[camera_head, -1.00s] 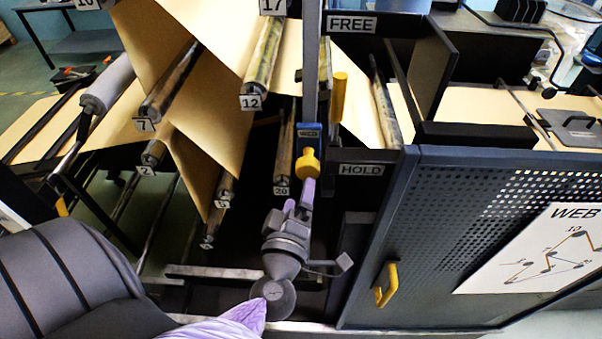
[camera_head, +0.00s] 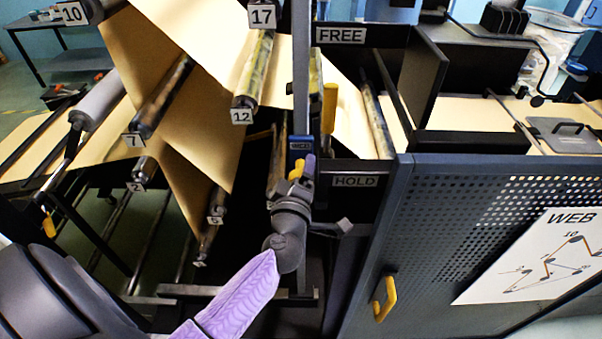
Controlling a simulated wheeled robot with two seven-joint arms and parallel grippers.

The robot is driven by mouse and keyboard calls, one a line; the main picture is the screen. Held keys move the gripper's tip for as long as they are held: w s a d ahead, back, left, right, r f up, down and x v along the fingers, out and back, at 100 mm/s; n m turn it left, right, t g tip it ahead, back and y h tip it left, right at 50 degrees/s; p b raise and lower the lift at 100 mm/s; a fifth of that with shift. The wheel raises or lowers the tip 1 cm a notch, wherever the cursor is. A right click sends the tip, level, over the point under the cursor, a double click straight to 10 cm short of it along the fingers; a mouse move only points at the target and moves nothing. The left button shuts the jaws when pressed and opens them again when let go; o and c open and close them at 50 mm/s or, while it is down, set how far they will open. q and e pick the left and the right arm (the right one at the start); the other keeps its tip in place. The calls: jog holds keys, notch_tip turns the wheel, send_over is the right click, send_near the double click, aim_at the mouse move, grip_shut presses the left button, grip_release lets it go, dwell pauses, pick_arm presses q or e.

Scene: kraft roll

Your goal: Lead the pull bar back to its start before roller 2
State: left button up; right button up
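Roller 2 (camera_head: 145,168) hangs at left of centre, its tag facing me. Brown paper passes over and behind several numbered rollers. A blue slider block marked WEB (camera_head: 301,142) sits on an upright grey rail, level with a spot just above the HOLD sign (camera_head: 355,181). A yellow knob (camera_head: 297,170) is below the block. My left gripper (camera_head: 304,170) is at this knob, a purple finger overlapping it; I cannot tell whether it is closed on it. I cannot make out with certainty which part is the pull bar. My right gripper is not in view.
The FREE sign (camera_head: 341,35) is higher beside the rail. A perforated blue-grey cabinet (camera_head: 420,230) with a yellow handle (camera_head: 384,297) and a WEB diagram fills the right. Roller 7 (camera_head: 160,97), roller 12 (camera_head: 252,75) and roller 5 (camera_head: 217,203) stand left of the rail.

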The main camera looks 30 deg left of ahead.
pick_arm(q)
grip_shut()
